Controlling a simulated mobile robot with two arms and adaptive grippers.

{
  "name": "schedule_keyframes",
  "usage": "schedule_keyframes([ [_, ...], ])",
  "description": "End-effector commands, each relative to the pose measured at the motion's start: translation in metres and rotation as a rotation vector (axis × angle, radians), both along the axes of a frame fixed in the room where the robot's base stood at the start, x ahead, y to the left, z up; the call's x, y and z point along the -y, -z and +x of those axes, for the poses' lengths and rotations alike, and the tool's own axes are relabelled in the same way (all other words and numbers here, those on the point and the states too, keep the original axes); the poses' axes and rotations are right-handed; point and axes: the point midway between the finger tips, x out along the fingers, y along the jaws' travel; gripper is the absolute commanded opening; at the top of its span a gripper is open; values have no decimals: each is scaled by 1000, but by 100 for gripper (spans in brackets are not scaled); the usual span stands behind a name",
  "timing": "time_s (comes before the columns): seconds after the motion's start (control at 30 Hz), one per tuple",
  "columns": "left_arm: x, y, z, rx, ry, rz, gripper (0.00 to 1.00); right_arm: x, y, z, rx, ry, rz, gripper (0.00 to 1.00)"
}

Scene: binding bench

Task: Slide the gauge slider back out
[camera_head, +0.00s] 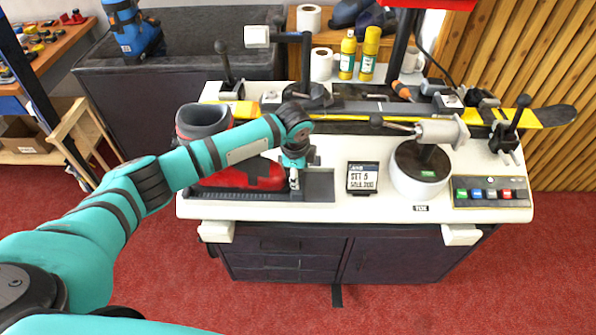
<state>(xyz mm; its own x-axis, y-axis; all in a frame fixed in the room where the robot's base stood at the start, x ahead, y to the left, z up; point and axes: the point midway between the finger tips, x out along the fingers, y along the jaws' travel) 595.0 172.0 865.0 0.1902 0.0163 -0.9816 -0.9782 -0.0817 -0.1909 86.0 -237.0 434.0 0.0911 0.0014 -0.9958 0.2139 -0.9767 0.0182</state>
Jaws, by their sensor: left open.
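My left arm reaches in from the left. Its gripper (294,182) points down over the dark boot gauge (320,188) on the white bench top, just right of the toe of the red ski boot (240,176). The boot stands in the gauge, partly hidden by my forearm. The gauge slider cannot be made out clearly; my gripper covers the spot by the toe. The gripper is open, and I cannot tell whether its fingers touch anything. The gauge's right end is bare. My right gripper is not in view.
A small display (362,178) stands right of the gauge, then a round white device (421,172) and a button panel (490,192). A yellow-black ski (540,117) lies clamped along the back. Two yellow bottles (369,54) stand behind it. Red carpet surrounds the bench.

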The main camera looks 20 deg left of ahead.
Motion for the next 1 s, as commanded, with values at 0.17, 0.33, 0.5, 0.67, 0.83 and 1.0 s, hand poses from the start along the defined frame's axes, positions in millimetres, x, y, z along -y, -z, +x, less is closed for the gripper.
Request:
schedule_keyframes([
  [0.17,0,5,1,1,1,1,55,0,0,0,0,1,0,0],
  [0.33,0,5,1,1,1,0,55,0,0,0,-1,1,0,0],
  [0.5,0,4,1,1,1,0,34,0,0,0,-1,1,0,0],
  [0.67,0,4,1,1,1,0,13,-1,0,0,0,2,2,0],
  [0.83,0,4,1,1,0,0,0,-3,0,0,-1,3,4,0],
  [1.0,0,4,1,1,0,0,0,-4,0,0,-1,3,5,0],
])
